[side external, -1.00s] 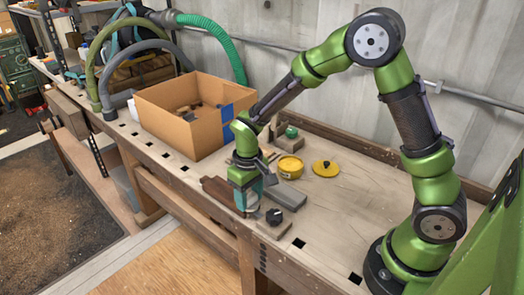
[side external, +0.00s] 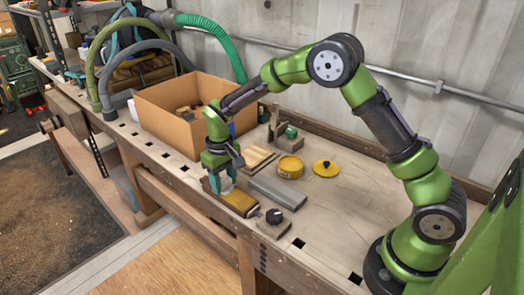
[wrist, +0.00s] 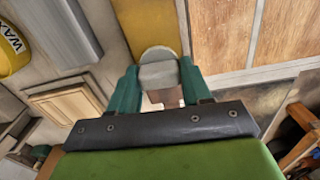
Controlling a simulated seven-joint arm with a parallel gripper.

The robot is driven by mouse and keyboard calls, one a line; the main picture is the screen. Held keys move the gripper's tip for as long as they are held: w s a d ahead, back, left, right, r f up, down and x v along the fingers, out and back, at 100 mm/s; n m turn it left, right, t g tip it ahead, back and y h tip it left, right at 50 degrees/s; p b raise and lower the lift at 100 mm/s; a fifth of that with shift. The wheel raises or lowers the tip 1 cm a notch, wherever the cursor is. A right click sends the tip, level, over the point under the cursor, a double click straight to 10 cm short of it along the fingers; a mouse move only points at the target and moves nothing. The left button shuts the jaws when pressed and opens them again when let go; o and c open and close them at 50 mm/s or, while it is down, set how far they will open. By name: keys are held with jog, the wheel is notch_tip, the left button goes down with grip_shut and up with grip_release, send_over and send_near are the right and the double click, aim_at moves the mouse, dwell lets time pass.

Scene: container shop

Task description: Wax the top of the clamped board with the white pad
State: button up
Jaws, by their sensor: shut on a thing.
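The clamped board (side external: 240,203) lies along the bench's front edge. Its right part looks golden-brown, and the wrist view shows this part of the board (wrist: 148,25) beyond the pad. A small reddish-brown patch shows between my fingers. The whitish-grey pad (wrist: 158,70) sits between the teal fingers of my gripper (wrist: 160,85), which is shut on it. In the side view my gripper (side external: 220,184) points down over the board's left part. The pad is mostly hidden there, and I cannot tell whether it touches the board.
A grey bar (side external: 277,192) lies behind the board. A yellow wax tin (side external: 290,168) and its yellow lid (side external: 325,168) stand farther back. A dark knob (side external: 274,216) is at the board's right end. A cardboard box (side external: 165,115) stands at the back left. The bench's right part is clear.

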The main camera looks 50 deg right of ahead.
aim_at(249, 206)
jog(key=shift+w, duration=3.1)
jog(key=shift+s, duration=7.7)
notch_tip(249, 206, up, 8)
